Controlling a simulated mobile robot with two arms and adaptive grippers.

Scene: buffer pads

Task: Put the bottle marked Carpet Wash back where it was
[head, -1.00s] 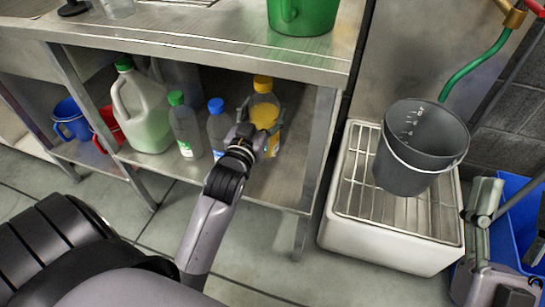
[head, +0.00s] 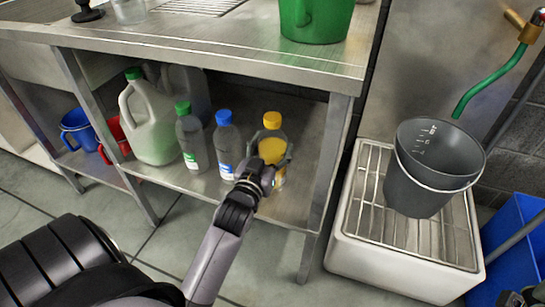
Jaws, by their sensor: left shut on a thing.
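A bottle with a yellow cap and orange-yellow contents (head: 271,148) is at the right end of the row on the lower shelf (head: 190,181). My left gripper (head: 271,168) is shut on it from the front, around its body. The bottle looks upright. Its base is partly hidden by my gripper, so I cannot tell whether it touches the shelf. Its label is too small to read. A blue-capped bottle (head: 226,142) and a green-capped bottle (head: 190,138) stand to its left. My right gripper is not in view.
A large green-capped jug (head: 151,125) stands further left, with a blue bucket (head: 77,128) and red bucket (head: 116,135) beyond. The steel tabletop (head: 210,39) overhangs the shelf, and a table leg (head: 324,190) is right of the bottle. A grey bucket (head: 422,185) sits on a grated basin (head: 350,240).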

